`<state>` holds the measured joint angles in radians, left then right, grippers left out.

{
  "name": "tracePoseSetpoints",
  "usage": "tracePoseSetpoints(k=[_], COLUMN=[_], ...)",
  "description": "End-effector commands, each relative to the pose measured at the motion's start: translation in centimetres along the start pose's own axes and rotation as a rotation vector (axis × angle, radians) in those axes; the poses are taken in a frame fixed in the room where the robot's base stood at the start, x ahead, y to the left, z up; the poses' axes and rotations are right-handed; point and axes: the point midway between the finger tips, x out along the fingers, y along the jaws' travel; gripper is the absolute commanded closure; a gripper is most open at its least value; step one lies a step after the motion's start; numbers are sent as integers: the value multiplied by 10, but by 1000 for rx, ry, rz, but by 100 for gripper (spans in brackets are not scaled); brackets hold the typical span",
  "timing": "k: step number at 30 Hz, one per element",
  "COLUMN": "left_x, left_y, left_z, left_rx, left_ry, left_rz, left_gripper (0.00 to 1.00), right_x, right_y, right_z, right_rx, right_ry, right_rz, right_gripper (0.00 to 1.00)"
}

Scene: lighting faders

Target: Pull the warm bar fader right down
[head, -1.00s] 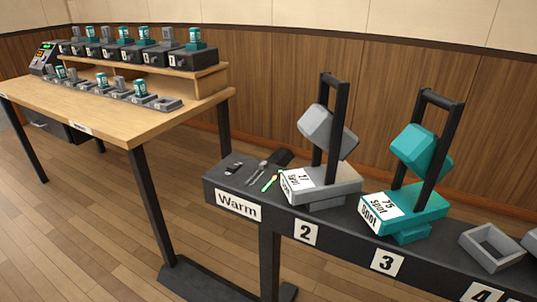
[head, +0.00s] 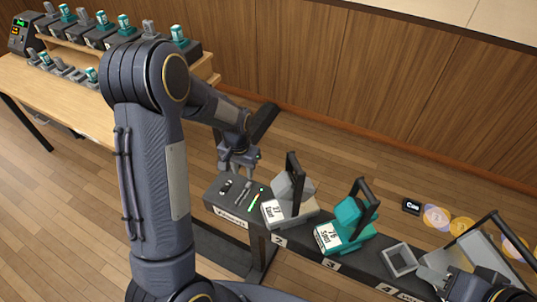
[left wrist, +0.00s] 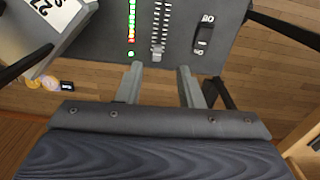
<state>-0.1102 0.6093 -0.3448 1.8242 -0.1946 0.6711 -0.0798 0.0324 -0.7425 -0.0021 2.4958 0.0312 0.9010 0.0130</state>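The warm bar fader (head: 243,193) is a slider on the dark panel at the bar's left end, above the white label (head: 231,217). In the left wrist view its pale knob (left wrist: 157,50) sits on a slot with tick marks, near the end closest to my fingers. My left gripper (head: 239,171) hangs at the panel's far edge. In the left wrist view its two fingers (left wrist: 160,72) are apart with nothing between them, on either side of the fader's line. My right gripper (head: 434,275) shows partly at the lower right; its opening is unclear.
A green and red light strip (left wrist: 131,25) and a black rocker switch (left wrist: 203,36) flank the fader. A grey lamp (head: 290,206) and a teal lamp (head: 346,232) stand along the bar (head: 375,265). A wooden table (head: 60,95) with small lamps stands at left.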

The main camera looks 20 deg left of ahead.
Motion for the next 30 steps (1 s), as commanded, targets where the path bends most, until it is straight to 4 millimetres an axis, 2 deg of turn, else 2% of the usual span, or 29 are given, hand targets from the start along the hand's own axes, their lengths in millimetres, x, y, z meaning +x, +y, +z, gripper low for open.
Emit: tracePoseSetpoints(k=[1, 5, 16, 21, 30], left_x=[-6, 1, 55, 73, 78], left_y=[0, -2, -3, -4, -4], left_z=[-2, -5, -3, -4, -4], left_rx=[10, 21, 23, 23, 22], left_ry=[-13, -22, -26, -21, -20], left_rz=[-12, -26, -26, -26, -25], left_gripper=[66, 66, 66, 66, 66], right_x=[-12, -15, -20, -22, -22], right_y=[-6, -7, -9, -10, -10], right_z=[-6, -7, -10, -11, -11], right_rx=[0, 0, 0, 0, 0], right_ry=[-1, -1, -1, -1, -1], right_rz=[0, 0, 0, 0, 0], right_gripper=[64, 64, 64, 64, 64])
